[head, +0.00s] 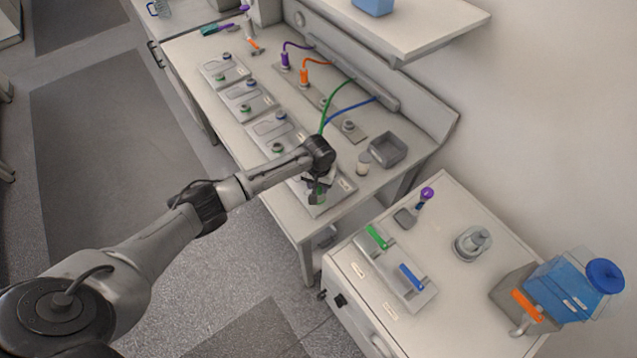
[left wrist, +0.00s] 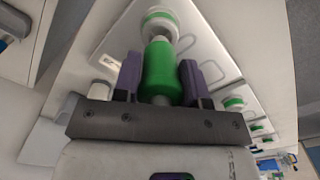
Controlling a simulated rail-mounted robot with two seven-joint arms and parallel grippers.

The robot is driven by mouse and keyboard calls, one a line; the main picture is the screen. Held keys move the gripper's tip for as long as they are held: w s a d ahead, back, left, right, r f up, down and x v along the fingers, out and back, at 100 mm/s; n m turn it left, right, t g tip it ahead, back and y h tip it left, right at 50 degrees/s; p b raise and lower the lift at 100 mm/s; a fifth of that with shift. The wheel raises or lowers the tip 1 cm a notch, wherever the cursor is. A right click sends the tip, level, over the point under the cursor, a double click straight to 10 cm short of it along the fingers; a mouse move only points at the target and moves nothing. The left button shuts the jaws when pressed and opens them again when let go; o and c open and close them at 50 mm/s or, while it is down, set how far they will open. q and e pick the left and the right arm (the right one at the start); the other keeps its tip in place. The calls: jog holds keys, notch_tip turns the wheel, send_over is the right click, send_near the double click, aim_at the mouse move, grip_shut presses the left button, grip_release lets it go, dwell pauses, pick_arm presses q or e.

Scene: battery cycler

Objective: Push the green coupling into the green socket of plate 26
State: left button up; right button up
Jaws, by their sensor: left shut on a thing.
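My left gripper (head: 318,192) is at the near end of the row of plates on the bench. Its two purple-grey fingers are shut on the green coupling (left wrist: 160,72), seen in the left wrist view. Straight ahead of the coupling is a round white socket with a green ring (left wrist: 160,18) on a pale plate (left wrist: 103,60). The coupling's tip overlaps the socket's edge in this view; I cannot tell whether they touch. In the head view the gripper covers most of this plate (head: 345,185), and its number is not readable. My right gripper is not in view.
A grey bin (head: 388,149) and a small pale jar (head: 364,162) stand right of the gripper. Several similar plates (head: 248,100) line the bench further back.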

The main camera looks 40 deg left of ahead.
aim_at(319, 190)
pick_arm(q)
jog(key=shift+f, duration=0.1)
dwell(0.4)
jog(key=shift+f, duration=0.15)
jog(key=shift+f, duration=0.3)
jog(key=shift+f, duration=0.35)
jog(key=shift+f, duration=0.1)
dwell(0.6)
jog(key=shift+f, duration=0.55)
